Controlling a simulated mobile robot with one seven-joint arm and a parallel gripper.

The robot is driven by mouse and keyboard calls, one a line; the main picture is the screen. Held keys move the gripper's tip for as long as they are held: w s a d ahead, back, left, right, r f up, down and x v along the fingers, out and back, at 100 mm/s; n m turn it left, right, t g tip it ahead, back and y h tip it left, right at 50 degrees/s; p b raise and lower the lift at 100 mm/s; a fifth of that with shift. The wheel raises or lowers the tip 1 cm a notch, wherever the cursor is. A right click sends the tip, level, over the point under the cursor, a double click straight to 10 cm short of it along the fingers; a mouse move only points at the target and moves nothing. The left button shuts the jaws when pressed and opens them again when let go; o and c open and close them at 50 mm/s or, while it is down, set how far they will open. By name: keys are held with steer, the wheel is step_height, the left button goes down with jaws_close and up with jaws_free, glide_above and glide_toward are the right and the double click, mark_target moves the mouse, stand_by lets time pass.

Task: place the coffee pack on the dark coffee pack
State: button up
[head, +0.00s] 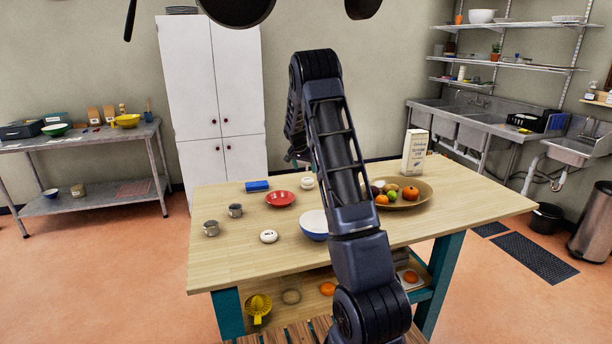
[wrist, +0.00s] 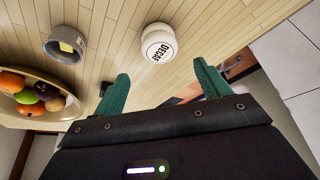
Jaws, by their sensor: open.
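A white round pack lettered DECAF (wrist: 158,46) stands on the table in the wrist view, just beyond my fingertips. My gripper (wrist: 161,78) is open, its green fingers apart with nothing between them. In the head view my arm hides most of the gripper. A white round pack (head: 307,183) stands near the table's far side there, beside my arm. Another white round pack (head: 268,236) with small dark lettering stands near the front; I cannot read it surely. I cannot tell which pack is the dark coffee pack.
A grey cup (wrist: 64,45) stands near the DECAF pack. The table's left front is clear.

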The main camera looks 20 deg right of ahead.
steer(key=s+a+r+n+y, duration=0.1)
steer(key=s+a+r+n, duration=0.15)
steer(key=s+r, duration=1)
steer(key=s+a+r+n+y, duration=0.1)
steer(key=s+a+r, duration=0.2)
steer(key=s+r, duration=0.9)
steer(key=s+a+f+n, duration=0.1)
steer(key=s+a, duration=0.1)
steer(key=s, duration=0.8)
steer(key=s+a+f+n+t, duration=0.1)
steer(key=s+f+n, duration=0.1)
steer(key=s, duration=0.9)
steer(key=s+a+f+n+y, duration=0.1)
steer(key=s+a+f+n, duration=0.1)
steer(key=s, duration=0.9)
steer(key=shift+a, duration=0.35)
